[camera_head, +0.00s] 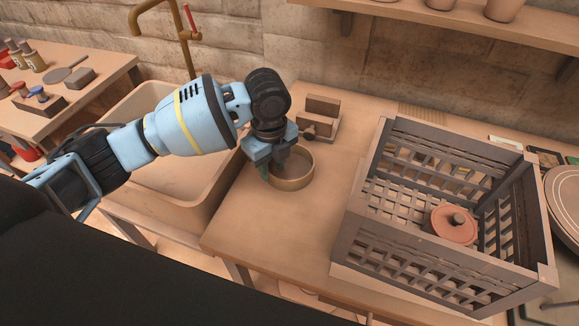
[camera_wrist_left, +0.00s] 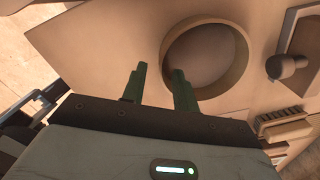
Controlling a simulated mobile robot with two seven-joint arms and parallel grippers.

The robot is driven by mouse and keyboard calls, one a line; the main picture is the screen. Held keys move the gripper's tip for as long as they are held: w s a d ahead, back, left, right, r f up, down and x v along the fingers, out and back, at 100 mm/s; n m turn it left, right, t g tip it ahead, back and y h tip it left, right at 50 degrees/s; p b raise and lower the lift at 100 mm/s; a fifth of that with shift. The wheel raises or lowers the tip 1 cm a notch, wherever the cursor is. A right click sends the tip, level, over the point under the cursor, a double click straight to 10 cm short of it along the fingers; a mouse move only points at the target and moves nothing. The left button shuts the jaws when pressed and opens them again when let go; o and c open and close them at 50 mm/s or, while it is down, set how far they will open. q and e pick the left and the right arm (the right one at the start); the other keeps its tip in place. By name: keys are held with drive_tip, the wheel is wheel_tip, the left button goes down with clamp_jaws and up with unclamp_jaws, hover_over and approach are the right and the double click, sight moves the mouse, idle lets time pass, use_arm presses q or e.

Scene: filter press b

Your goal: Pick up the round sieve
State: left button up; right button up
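The round sieve (camera_head: 293,184) is a shallow tan ring lying on the wooden worktop, right of the sink. My left gripper (camera_head: 275,170) points down at its left side, and the gripper hides part of that rim. In the left wrist view the sieve (camera_wrist_left: 243,62) lies just beyond the fingertips. The two green fingers of my left gripper (camera_wrist_left: 158,72) are apart, with nothing clamped between them. In that view one finger overlaps the ring and the other is outside it, with the near rim between them. I cannot tell whether they touch it. My right gripper is not in view.
A slatted grey crate (camera_head: 400,243) holding a reddish lidded pot (camera_head: 454,226) stands to the right. A small block with a knob (camera_head: 318,118) sits behind the sieve. A sink (camera_head: 181,185) is on the left. The worktop in front is clear.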

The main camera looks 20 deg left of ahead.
sight(273, 174)
use_arm(q)
drive_tip(key=shift+w+a+f, duration=0.1)
drive_tip(key=shift+w+f, duration=0.05)
drive_tip(key=shift+f, duration=0.85)
drive_tip(key=shift+w+f, duration=0.1)
drive_tip(key=shift+f, duration=0.85)
drive_tip(key=shift+c, duration=0.3)
clamp_jaws()
